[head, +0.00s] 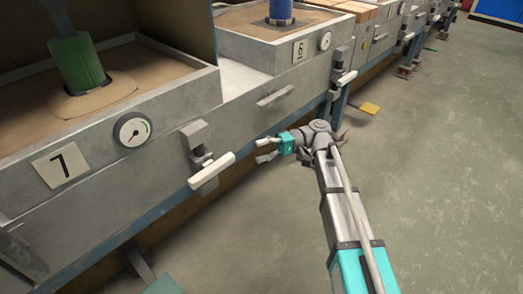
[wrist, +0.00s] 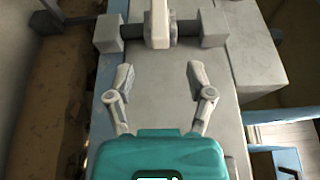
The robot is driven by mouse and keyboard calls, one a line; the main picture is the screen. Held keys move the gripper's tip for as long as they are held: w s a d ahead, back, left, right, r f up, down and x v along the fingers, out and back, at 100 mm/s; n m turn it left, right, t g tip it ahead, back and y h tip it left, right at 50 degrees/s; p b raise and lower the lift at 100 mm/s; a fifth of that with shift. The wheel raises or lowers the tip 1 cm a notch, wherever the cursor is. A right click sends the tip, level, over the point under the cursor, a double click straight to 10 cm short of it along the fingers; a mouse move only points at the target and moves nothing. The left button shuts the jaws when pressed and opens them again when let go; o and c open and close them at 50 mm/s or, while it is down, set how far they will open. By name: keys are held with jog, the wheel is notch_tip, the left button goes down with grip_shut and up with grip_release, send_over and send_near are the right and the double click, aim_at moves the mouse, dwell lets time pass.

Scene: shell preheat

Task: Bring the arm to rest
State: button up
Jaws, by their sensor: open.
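My gripper (head: 267,150) is at the end of my teal and grey arm, in the middle of the head view. Its fingers point left toward the front of the grey bench. The jaws are open and empty. In the wrist view my gripper (wrist: 158,82) shows two spread fingers with a bare grey surface between them. A white lever handle (head: 211,171) on the bench front is left of the fingertips, with a gap in the head view. In the wrist view a pale handle on a bar (wrist: 158,25) lies beyond the fingertips, apart from them.
The grey bench (head: 100,210) runs along the left, with plate 7 (head: 59,166), plate 6 (head: 299,51) and dial gauges (head: 132,129). A second white handle (head: 346,79) juts out farther along. A yellow pedal (head: 369,108) is near the floor. Open floor (head: 450,170) lies right.

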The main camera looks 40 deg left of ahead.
dwell(0.3)
jog(key=w+d+f+m+t+h+p, duration=0.1)
jog(key=w+d+m+t+p, duration=0.25)
jog(key=d, duration=0.55)
jog(key=w+d+m+t+p, duration=0.25)
jog(key=d+t+p, duration=0.2)
jog(key=d, duration=0.45)
jog(key=w+d+f+m+t+h+p, duration=0.15)
jog(key=w+d+t+p, duration=0.3)
jog(key=d, duration=0.45)
jog(key=d+r+m+t+h+p, duration=0.25)
jog(key=d+p, duration=0.25)
jog(key=d, duration=0.8)
jog(key=d+r+m+t+h+p, duration=0.1)
jog(key=d+r+m+h+p, duration=0.2)
jog(key=d, duration=1.1)
notch_tip(320, 180, up, 37)
jog(key=p, duration=3.8)
jog(key=shift+s+a+f+n+h, duration=0.2)
jog(key=shift+s+a+n+h, duration=0.15)
jog(key=shift+n+h, duration=0.05)
